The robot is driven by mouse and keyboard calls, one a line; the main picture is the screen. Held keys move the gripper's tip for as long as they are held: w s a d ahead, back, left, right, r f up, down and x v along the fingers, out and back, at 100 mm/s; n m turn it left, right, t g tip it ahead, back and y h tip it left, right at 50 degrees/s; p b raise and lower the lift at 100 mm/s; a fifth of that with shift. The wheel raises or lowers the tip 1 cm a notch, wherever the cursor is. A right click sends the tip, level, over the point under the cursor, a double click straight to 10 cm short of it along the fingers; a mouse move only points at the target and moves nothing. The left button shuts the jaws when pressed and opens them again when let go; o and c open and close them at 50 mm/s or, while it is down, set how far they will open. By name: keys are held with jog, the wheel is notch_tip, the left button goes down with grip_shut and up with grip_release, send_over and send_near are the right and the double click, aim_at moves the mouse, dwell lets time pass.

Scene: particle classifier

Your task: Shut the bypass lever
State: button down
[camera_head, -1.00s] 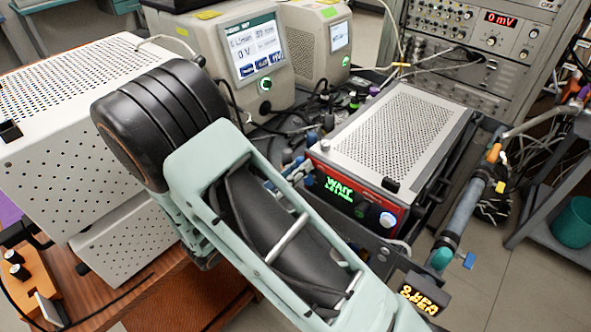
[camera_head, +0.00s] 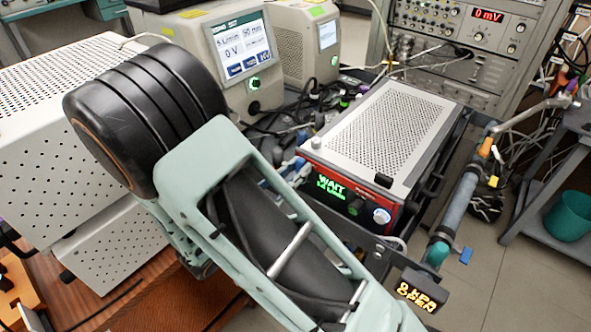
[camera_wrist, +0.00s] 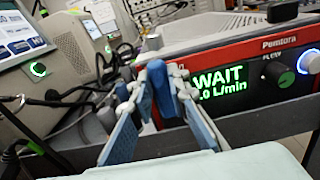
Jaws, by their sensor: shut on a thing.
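A blue handle (camera_wrist: 160,92), seemingly the bypass lever, stands between my fingertips in the wrist view. My gripper (camera_wrist: 157,78) is shut on it, with its blue-padded fingers on either side. The handle's lower end and pivot are hard to make out. In the head view my arm crosses the middle and hides most of the gripper and the handle.
A red-fronted Pemtora unit (camera_head: 340,187) reading WAIT stands close behind the gripper; it also shows in the wrist view (camera_wrist: 285,72). A grey rail (camera_wrist: 265,122) runs below it. A pipe (camera_head: 462,197) with a small blue tab (camera_head: 466,256) lies to the right. White perforated boxes (camera_head: 45,150) stand at left.

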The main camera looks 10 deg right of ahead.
jog(key=c, duration=1.8)
grip_release()
jog(key=shift+c, duration=0.2)
jog(key=v, duration=1.2)
